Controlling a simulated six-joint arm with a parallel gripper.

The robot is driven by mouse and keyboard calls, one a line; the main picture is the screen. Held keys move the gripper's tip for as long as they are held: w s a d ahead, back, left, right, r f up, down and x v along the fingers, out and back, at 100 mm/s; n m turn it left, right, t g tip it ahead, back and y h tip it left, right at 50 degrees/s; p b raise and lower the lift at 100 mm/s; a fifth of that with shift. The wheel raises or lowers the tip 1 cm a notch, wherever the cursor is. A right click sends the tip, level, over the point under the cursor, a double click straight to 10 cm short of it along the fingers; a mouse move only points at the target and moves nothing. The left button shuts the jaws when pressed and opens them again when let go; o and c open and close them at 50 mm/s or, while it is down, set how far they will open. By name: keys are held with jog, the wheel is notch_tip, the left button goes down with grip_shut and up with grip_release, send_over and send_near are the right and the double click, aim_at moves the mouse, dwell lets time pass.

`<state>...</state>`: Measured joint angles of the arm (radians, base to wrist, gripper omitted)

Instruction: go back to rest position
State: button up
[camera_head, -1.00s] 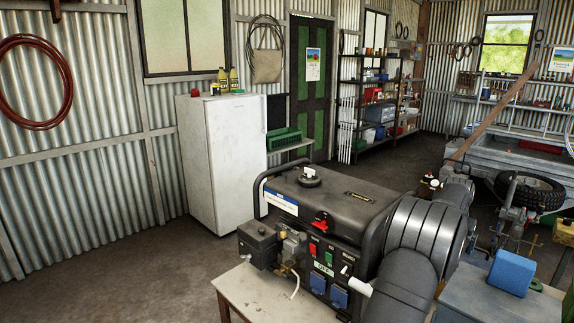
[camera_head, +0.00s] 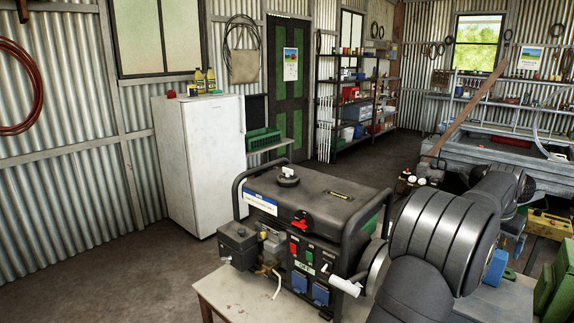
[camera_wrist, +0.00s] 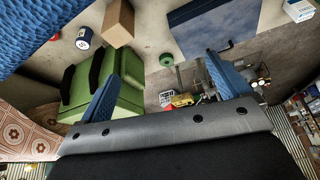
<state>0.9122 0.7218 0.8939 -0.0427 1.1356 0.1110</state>
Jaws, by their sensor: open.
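My arm (camera_head: 440,235) comes up from the lower right of the head view and bends away to the right, in front of the generator's right end. My gripper (camera_wrist: 165,68) shows in the wrist view with its two blue fingers spread wide apart and nothing between them. Beyond the fingers, at a distance, are a green box-like thing (camera_wrist: 95,95), a brown block (camera_wrist: 118,22) and a small green ring (camera_wrist: 166,60).
A black generator (camera_head: 310,215) stands on a worn table (camera_head: 215,290), close to my arm. A white fridge (camera_head: 200,160) stands by the wall. A blue block (camera_head: 495,268) is partly hidden behind my arm. A trailer (camera_head: 480,150) stands at the back right. The left floor is clear.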

jog(key=s+a+r, duration=0.1)
jog(key=s+r, duration=0.3)
jog(key=s, duration=0.4)
jog(key=s+r, duration=0.4)
jog(key=s, duration=0.5)
jog(key=s+a+r+n, duration=0.1)
jog(key=s+a+r, duration=0.1)
jog(key=s+a, duration=0.3)
jog(key=shift+s+a+r, duration=0.15)
jog(key=shift+a+r, duration=0.2)
jog(key=shift+a, duration=0.85)
jog(key=shift+o, duration=0.7)
